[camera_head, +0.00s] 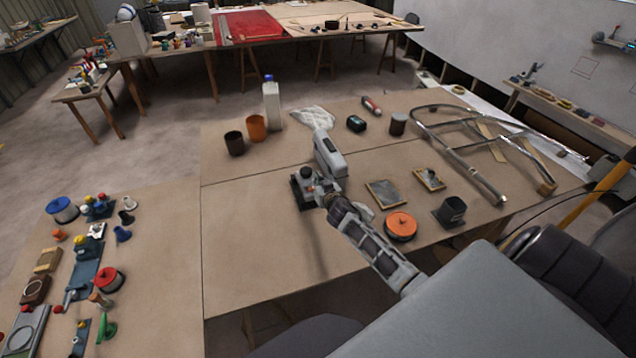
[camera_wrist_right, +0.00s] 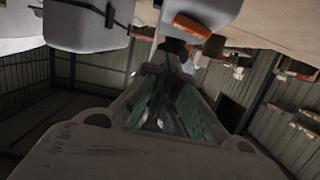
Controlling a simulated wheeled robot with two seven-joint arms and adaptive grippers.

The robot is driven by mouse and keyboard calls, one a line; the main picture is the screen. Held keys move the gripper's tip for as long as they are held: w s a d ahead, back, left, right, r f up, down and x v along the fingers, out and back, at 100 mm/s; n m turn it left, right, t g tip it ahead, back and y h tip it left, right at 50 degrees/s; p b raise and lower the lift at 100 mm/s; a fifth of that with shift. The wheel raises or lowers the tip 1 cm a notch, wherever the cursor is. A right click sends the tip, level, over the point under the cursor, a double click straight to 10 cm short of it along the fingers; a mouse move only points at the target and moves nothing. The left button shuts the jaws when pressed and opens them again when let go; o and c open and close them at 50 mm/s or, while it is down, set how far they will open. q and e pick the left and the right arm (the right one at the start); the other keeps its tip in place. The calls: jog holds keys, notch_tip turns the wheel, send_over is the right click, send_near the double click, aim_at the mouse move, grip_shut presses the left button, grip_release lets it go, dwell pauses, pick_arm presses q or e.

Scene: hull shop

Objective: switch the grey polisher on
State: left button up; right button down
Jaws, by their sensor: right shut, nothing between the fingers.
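The grey polisher (camera_head: 328,157) is a light grey block-shaped body with a dark base on the wooden table, in the middle of the head view. In the right wrist view, a grey body (camera_wrist_right: 212,10) carries an orange switch (camera_wrist_right: 191,26). My right gripper (camera_head: 328,196) is right beside the polisher and covers part of its near side. In the wrist view my right gripper (camera_wrist_right: 172,52) is shut and empty, its tips just below the orange switch. Whether they touch it, and which way the switch is set, I cannot tell. My left gripper is out of view.
A white bottle (camera_head: 272,105), an orange cup (camera_head: 257,128) and a dark cup (camera_head: 234,143) stand behind. The table left of the polisher is bare.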

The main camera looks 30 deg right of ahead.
notch_tip(320, 180, up, 2)
jog(key=shift+s+d+p, duration=0.1)
jog(key=shift+s+p, duration=0.05)
jog(key=shift+p, duration=0.45)
pick_arm(q)
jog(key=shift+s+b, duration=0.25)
jog(key=shift+b, duration=0.55)
pick_arm(e)
jog(key=v, duration=1)
jog(key=shift+f, duration=0.15)
jog(key=shift+d, duration=0.15)
jog(key=shift+s, duration=0.15)
